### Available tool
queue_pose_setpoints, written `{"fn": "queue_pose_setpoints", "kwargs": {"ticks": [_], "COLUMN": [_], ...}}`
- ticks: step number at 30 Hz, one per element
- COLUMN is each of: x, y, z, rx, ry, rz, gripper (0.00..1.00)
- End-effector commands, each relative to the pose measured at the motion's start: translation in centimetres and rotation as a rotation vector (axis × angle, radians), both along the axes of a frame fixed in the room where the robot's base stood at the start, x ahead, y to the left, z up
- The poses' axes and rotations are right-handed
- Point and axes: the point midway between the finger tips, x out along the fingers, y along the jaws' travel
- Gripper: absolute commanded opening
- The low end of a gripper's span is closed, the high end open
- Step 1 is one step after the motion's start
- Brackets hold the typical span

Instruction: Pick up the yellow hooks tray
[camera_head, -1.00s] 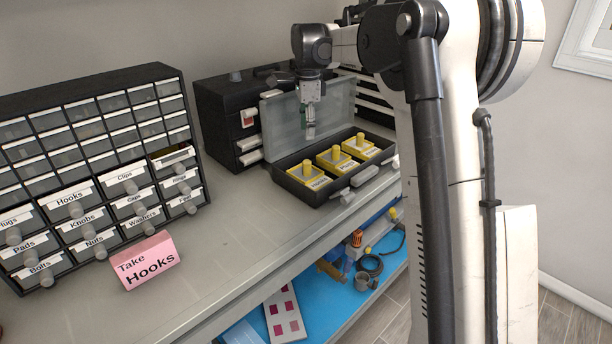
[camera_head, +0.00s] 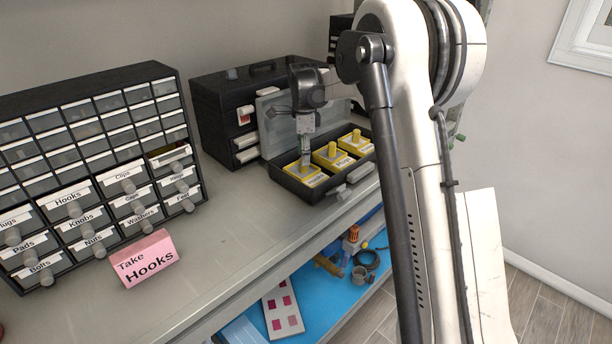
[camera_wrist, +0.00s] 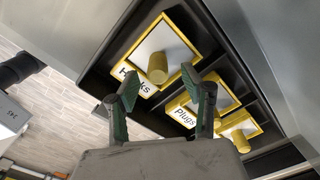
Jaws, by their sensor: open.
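The yellow hooks tray (camera_head: 300,176) sits at the left end of an open black case (camera_head: 345,184) on the workbench. In the wrist view the hooks tray (camera_wrist: 187,40) has a yellow rim, a "Hooks" label and a yellow peg handle (camera_wrist: 158,68). My gripper (camera_head: 305,158) is above the hooks tray in the head view and partly hides it. In the wrist view my gripper (camera_wrist: 160,85) is open, its two fingers on either side of the peg in the picture. I cannot tell whether they touch it.
The "Plugs" tray (camera_wrist: 190,110) and a third yellow tray (camera_wrist: 240,127) sit beside the hooks tray. The case's raised lid (camera_head: 270,115) stands behind. A drawer cabinet (camera_head: 90,150) and a pink "Take Hooks" sign (camera_head: 145,258) are at left. The bench between is clear.

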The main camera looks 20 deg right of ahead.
Motion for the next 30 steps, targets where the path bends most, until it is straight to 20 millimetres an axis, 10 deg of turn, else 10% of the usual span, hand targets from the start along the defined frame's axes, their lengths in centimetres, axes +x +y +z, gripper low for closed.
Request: {"fn": "queue_pose_setpoints", "kwargs": {"ticks": [18,30], "x": [-0.3,-0.3], "y": [0.1,0.1], "z": [-4.3,-4.3], "rx": [0.0,0.0], "ry": [0.0,0.0], "rz": [0.0,0.0], "gripper": [0.43,0.0]}}
